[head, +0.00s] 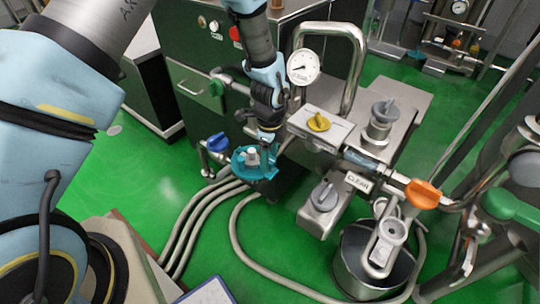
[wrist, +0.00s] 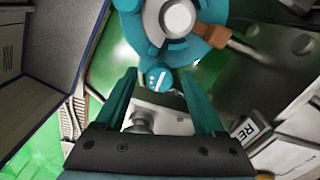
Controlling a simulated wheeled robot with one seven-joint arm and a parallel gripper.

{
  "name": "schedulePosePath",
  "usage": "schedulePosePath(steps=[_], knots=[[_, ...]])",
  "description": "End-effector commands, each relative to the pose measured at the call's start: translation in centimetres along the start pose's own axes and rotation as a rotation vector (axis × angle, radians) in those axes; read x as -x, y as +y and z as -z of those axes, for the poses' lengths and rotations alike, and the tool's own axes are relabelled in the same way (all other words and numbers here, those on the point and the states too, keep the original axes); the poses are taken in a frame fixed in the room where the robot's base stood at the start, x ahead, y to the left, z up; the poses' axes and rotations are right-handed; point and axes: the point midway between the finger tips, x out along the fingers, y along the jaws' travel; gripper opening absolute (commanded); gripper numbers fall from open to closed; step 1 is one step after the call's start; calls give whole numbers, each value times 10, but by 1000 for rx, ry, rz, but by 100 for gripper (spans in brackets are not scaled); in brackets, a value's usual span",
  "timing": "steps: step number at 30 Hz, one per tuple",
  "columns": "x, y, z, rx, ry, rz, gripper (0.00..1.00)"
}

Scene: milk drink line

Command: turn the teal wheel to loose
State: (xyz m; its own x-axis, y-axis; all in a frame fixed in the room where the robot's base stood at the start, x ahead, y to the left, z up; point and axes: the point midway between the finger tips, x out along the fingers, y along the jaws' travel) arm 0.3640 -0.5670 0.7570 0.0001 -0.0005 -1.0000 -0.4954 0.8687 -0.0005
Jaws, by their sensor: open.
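The teal wheel (head: 243,172) is low in the middle of the head view, with a pale metal hub at its centre. In the wrist view the wheel (wrist: 190,50) fills the top middle, and a small teal tab (wrist: 156,79) with white marks sticks out from its rim. My gripper (wrist: 160,78) is open, with its two teal fingers to either side of this tab. I cannot tell whether either finger touches it. In the head view my gripper (head: 268,140) is just above the wheel's far right side, its fingers partly hidden.
A blue valve handle (head: 216,142) is left of the wheel. A pressure gauge (head: 303,67), a yellow knob (head: 318,122), grey knobs and an orange handle (head: 423,194) are to the right. Hoses (head: 190,225) run below. Green floor (head: 130,180) is clear at left.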

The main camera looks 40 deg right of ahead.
Motion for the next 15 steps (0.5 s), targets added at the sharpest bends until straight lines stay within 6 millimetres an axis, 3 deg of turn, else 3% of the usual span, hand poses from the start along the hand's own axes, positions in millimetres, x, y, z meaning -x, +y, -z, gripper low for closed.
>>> schedulePosePath(steps=[4,15], knots=[[0,0,0,0,0,0,69],[0,0,0,0,0,0,27]])
